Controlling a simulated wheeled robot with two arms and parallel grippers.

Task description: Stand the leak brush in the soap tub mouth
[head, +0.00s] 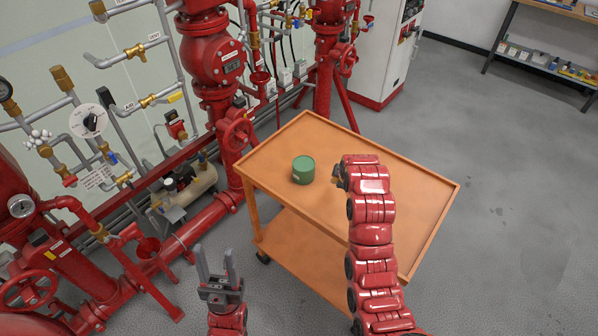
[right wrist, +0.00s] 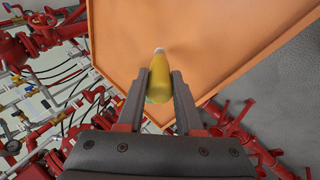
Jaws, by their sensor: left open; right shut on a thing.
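The soap tub (head: 303,170) is a green, round tub standing upright on the orange cart top. My right gripper (right wrist: 161,88) is shut on a yellow, tapered thing with a pale tip, which I take for the leak brush (right wrist: 160,70). In the head view the right gripper is mostly hidden by its own arm, just right of the tub and apart from it. The brush's bristles cannot be made out. My left gripper (head: 217,272) is open and empty, pointing up, in front of the cart's left side.
The orange cart (head: 420,190) has a raised rim and a lower shelf; its top is otherwise bare. Red pipes and valves (head: 215,60) crowd the left and back. A white cabinet (head: 372,55) stands behind. Grey floor is free on the right.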

